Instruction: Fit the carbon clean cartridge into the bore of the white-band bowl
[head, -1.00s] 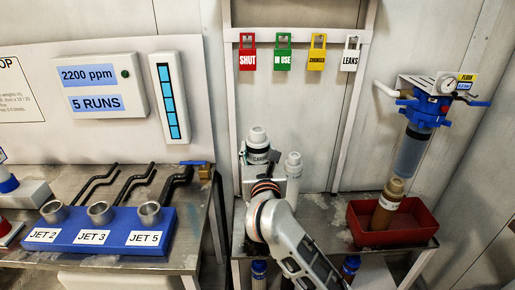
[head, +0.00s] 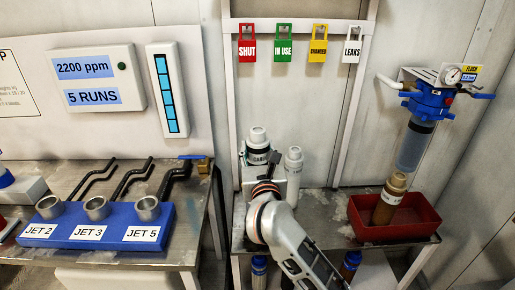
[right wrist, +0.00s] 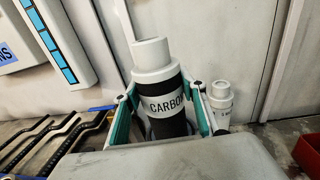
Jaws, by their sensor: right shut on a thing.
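The carbon cartridge (head: 257,140) is white-topped with a dark body and a CARBON label. It stands upright over the back of the middle bench. In the right wrist view the cartridge (right wrist: 152,60) fills the middle, and my right gripper (right wrist: 162,112) is shut on it, a finger on each side. My arm hides its lower end, so I cannot tell whether it touches the bench. A clear bluish bowl (head: 413,147) hangs under a blue filter head at the right. I cannot make out which bowl has the white band. My left gripper is not in view.
A red tray (head: 408,232) holds a brown, white-labelled cartridge (head: 388,205). A blue jet block (head: 95,235) is on the left bench. Bare bench (head: 325,212) lies between arm and tray.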

